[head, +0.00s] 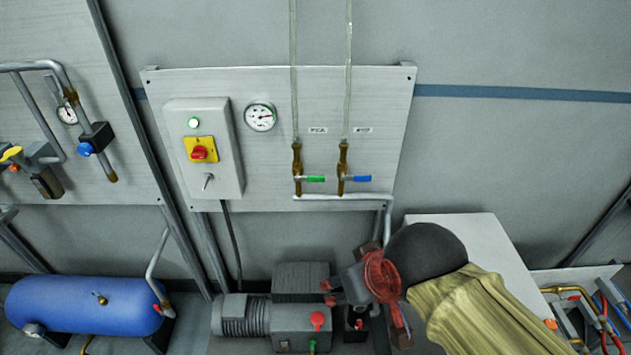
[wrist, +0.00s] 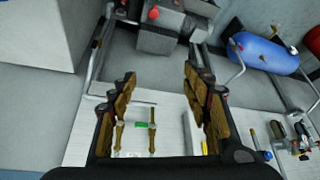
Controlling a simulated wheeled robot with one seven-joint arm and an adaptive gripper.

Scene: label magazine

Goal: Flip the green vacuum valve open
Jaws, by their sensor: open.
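The green vacuum valve (head: 315,178) is on the left of two brass valves on the grey wall panel. Its green handle lies level, pointing right, across its upright pipe. The green handle also shows in the wrist view (wrist: 141,124), between my fingers but farther off. The blue-handled valve (head: 357,178) is just right of it, its handle also level; its handle is hidden in the wrist view, seemingly behind a finger. My gripper (head: 328,291) is open and empty, below the panel and in front of the pump, apart from both valves. It also shows open in the wrist view (wrist: 161,76).
A switch box (head: 204,150) with a red knob and a gauge (head: 260,116) sit left of the valves. A pale pipe (head: 340,197) runs just under them. A grey pump (head: 270,318) and a blue tank (head: 85,305) stand below. Bare wall lies right of the panel.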

